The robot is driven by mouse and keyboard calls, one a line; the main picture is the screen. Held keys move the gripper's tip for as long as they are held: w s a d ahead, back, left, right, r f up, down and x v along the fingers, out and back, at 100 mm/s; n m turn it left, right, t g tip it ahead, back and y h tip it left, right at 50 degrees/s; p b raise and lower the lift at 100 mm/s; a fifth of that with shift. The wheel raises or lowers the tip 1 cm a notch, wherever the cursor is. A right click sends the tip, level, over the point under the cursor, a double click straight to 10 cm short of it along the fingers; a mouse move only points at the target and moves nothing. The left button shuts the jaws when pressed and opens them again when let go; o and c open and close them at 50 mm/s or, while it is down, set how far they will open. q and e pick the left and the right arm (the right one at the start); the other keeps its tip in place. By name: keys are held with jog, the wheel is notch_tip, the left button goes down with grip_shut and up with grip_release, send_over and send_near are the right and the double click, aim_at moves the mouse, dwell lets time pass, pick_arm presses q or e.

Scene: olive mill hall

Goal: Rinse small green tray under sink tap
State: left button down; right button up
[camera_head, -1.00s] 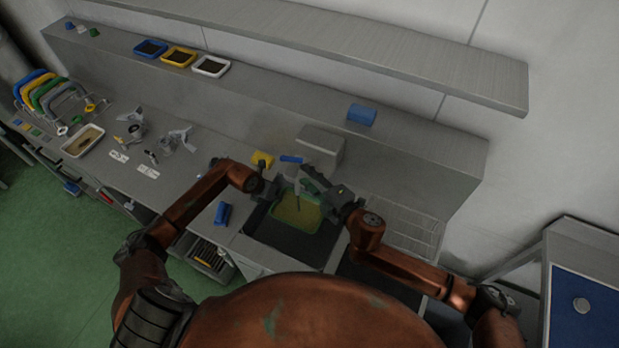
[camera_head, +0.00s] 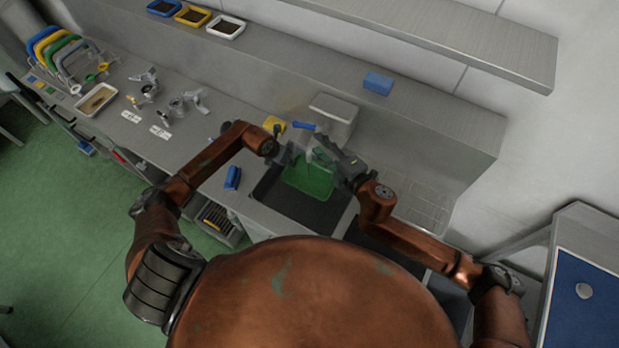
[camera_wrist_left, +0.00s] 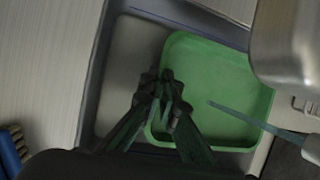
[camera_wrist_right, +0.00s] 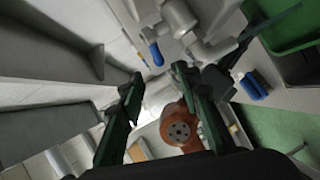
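The small green tray (camera_head: 308,181) is over the dark sink basin (camera_head: 288,202), its inside plain green. It also shows in the left wrist view (camera_wrist_left: 205,65). My left gripper (camera_head: 288,156) is shut on the tray's left rim, its fingertips together there in the left wrist view (camera_wrist_left: 165,85). My right gripper (camera_head: 322,155) is beside the tap area above the tray. In the right wrist view (camera_wrist_right: 158,75) its fingers are apart with nothing between them. A thin grey-green streak (camera_wrist_left: 245,115) crosses over the tray; I cannot tell whether it is spout or water.
A grey metal box (camera_head: 334,112) stands behind the sink. A yellow sponge (camera_head: 273,124) and a blue brush (camera_head: 232,178) lie left of the basin. A drainboard (camera_head: 420,205) is on the right. The left counter holds a white tray (camera_head: 80,109) and several tools.

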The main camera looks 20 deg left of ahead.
jog(key=shift+r, duration=0.15)
jog(key=shift+c, duration=0.9)
jog(key=shift+m+g+h, duration=0.4)
jog(key=shift+m+g, duration=0.2)
jog(key=shift+g, duration=0.1)
jog(key=s+r, duration=0.2)
jog(key=s+d+r, duration=0.1)
jog(key=s+r, duration=0.1)
jog(key=r, duration=0.1)
jog(key=shift+d, duration=0.15)
grip_shut()
send_near(297, 126)
jog(key=a, duration=0.4)
jog(key=shift+w+a+f, duration=0.15)
jog(key=shift+w+f, duration=0.15)
jog(key=shift+w, duration=0.2)
jog(key=shift+w+a+f, duration=0.15)
jog(key=shift+w+f, duration=0.2)
jog(key=shift+w, duration=0.15)
jog(key=shift+w+f, duration=0.3)
jog(key=shift+w, duration=0.25)
